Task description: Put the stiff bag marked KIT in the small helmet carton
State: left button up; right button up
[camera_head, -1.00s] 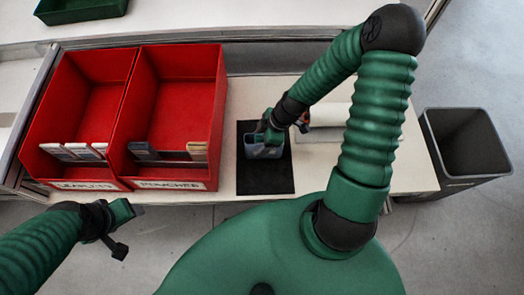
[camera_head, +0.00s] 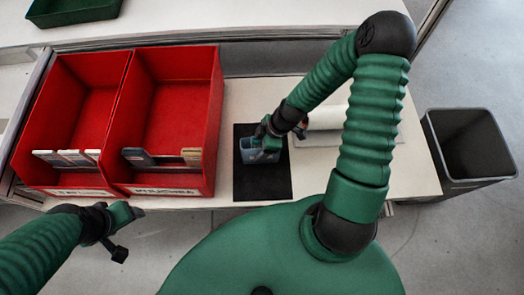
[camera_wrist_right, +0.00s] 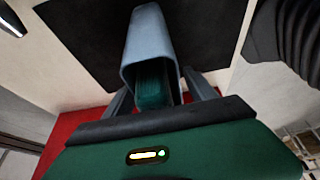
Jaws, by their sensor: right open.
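The small carton, a blue-grey open box (camera_head: 246,152), stands on the black mat in the head view, partly covered by my right gripper. In the right wrist view the carton (camera_wrist_right: 150,32) shows with its mouth towards me, and a dark green ribbed thing (camera_wrist_right: 152,84) sits inside it. My right gripper (camera_head: 262,150) is open at the carton; its grey fingers (camera_wrist_right: 160,95) show on either side of the carton's mouth in the wrist view. No KIT marking is readable. My left gripper (camera_head: 130,214) is away from the mat at lower left; its jaw state is unclear.
Two red bins (camera_head: 212,130) stand left of the black mat (camera_head: 265,188), holding several pale, dark and tan flat items (camera_head: 68,158). A white roll (camera_head: 325,118) lies right of the mat. A grey waste bin (camera_head: 470,145) stands beyond the table's right end.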

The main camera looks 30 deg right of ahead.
jog(key=shift+d, duration=0.1)
jog(key=shift+c, duration=1.2)
jog(key=shift+a+r, duration=0.1)
jog(key=shift+a, duration=0.35)
jog(key=c, duration=0.7)
grip_shut()
jog(key=shift+d, duration=0.25)
jog(key=shift+r, duration=0.1)
